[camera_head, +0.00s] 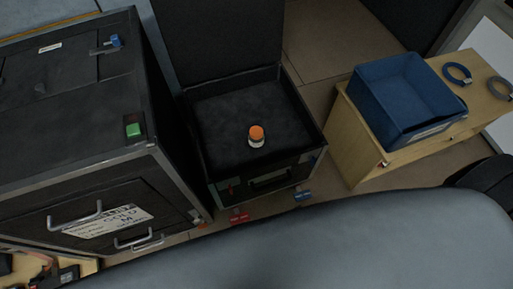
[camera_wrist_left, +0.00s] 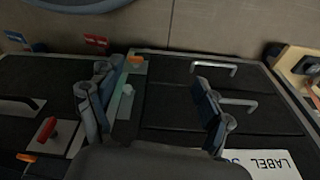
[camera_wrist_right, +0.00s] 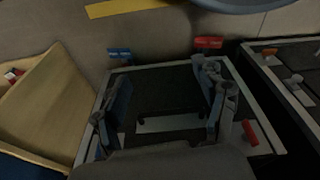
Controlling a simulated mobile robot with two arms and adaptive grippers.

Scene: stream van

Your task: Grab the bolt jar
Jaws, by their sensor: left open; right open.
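The bolt jar (camera_head: 256,136) is a small jar with an orange lid and a pale body. It stands upright on the dark foam inside an open black case (camera_head: 313,129) in the head view. I cannot make out the jar in either wrist view. My left gripper (camera_wrist_left: 155,112) is open and empty, facing the drawer fronts of the large black case. My right gripper (camera_wrist_right: 165,112) is open and empty, facing the front of the open case with its handle. Neither gripper shows in the head view.
A large black case (camera_head: 70,110) with a green button (camera_head: 133,130) stands to the left. A blue bin (camera_head: 404,100) and two rings, one blue (camera_head: 457,74), sit on a wooden cabinet (camera_head: 358,150) to the right. The open case's raised lid (camera_head: 220,40) stands behind the jar.

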